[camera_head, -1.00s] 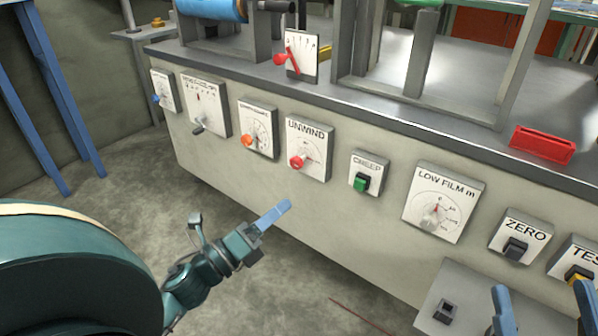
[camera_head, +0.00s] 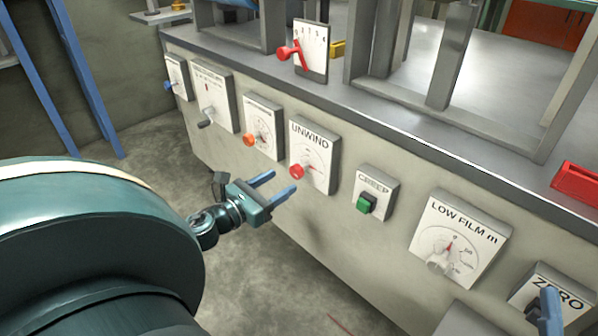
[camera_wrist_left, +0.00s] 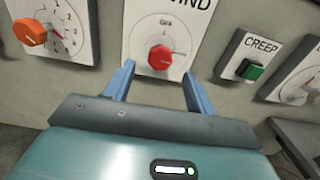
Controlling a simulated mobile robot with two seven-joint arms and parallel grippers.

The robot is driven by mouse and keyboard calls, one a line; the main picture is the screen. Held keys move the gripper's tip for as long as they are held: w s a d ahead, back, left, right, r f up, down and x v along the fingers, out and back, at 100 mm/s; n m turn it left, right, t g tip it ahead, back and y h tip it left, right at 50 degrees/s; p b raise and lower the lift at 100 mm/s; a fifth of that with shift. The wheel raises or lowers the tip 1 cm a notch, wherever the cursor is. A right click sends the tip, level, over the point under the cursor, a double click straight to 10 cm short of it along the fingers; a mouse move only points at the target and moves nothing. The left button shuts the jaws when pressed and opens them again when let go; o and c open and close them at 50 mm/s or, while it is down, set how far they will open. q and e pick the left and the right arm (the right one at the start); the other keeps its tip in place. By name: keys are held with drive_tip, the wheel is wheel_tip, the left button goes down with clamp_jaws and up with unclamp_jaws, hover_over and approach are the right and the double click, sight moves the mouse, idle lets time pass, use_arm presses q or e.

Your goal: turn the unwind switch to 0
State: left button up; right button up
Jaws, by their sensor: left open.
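The unwind switch is a red knob (camera_head: 297,171) on a white dial plate (camera_head: 318,150) headed UNWIND, on the machine's front panel. In the left wrist view the red knob (camera_wrist_left: 160,57) sits ahead, between the two blue fingers in the picture. My left gripper (camera_head: 280,184) is open and empty, just left of and below the knob; it appears apart from it. The dial's small marks are too blurred to read surely.
An orange knob (camera_head: 249,140) is on the plate to the left. The green CREEP button (camera_head: 366,203) is to the right, then the LOW FILM dial (camera_head: 455,240) and ZERO box (camera_head: 552,298). A red lever (camera_head: 297,54) stands on the ledge above.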

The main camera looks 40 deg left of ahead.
sight(294, 174)
use_arm(q)
drive_tip(key=w, duration=0.7)
drive_tip(key=shift+d, duration=0.3)
use_arm(e)
drive_tip(key=shift+r+n+y, duration=0.3)
drive_tip(key=shift+r+n, duration=0.1)
use_arm(q)
drive_tip(key=shift+c, duration=0.4)
drive_tip(key=c, duration=0.9)
